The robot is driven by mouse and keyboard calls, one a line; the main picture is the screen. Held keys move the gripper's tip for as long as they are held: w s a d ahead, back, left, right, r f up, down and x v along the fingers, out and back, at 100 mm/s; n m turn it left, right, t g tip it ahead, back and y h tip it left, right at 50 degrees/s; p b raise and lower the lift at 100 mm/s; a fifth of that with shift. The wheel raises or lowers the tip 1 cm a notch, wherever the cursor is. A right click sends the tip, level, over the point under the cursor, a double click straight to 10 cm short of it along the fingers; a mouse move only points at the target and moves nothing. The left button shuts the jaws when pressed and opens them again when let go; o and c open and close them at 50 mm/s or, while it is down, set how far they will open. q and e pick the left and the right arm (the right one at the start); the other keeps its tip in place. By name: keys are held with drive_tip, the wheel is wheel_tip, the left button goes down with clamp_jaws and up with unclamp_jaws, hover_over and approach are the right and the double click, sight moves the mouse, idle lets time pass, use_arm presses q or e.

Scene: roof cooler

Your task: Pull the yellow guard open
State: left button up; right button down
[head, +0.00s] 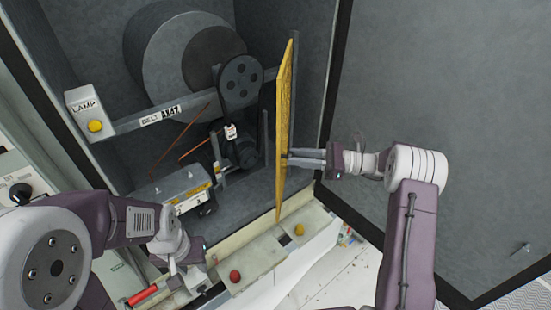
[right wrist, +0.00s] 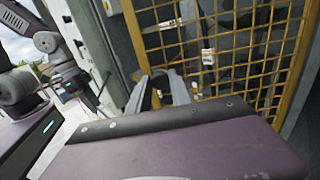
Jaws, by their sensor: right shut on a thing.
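The yellow guard (head: 285,120) stands nearly edge-on in the head view, swung out from the front of the belt drive. In the right wrist view it is a yellow mesh panel in a yellow frame (right wrist: 135,35). My right gripper (head: 293,157) is shut on the guard from its right side; its two fingers (right wrist: 164,92) reach the guard near the frame bar in the right wrist view. The exact spot gripped is partly hidden. My left gripper (head: 196,284) is low at the left front, away from the guard; I cannot tell its jaw state.
Behind the guard are a belt pulley (head: 240,80), a small motor (head: 240,150) and a large round housing (head: 190,60). A lamp box (head: 90,110) is at the left. A ledge (head: 255,258) has red and yellow knobs. A grey panel (head: 450,100) stands at the right.

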drive_tip(key=shift+d+r, duration=0.1)
drive_tip(key=shift+d, duration=0.45)
drive_tip(key=c, duration=1.2)
unclamp_jaws()
drive_tip(key=shift+a, duration=0.25)
use_arm(q)
drive_tip(key=shift+s, duration=0.1)
use_arm(e)
drive_tip(key=shift+d, duration=0.1)
use_arm(q)
drive_tip(key=shift+d, duration=0.15)
use_arm(e)
drive_tip(key=shift+d, duration=0.1)
use_arm(q)
drive_tip(key=shift+f+b, duration=2.5)
drive_tip(key=shift+f, duration=0.05)
use_arm(e)
drive_tip(key=shift+s+d+r, duration=1.35)
drive_tip(key=shift+r, duration=0.5)
drive_tip(key=shift+s+d+r, duration=1.35)
drive_tip(key=shift+d+r, duration=0.05)
drive_tip(key=shift+r, duration=0.4)
drive_tip(key=shift+s+d+r, duration=1.35)
drive_tip(key=shift+r, duration=0.5)
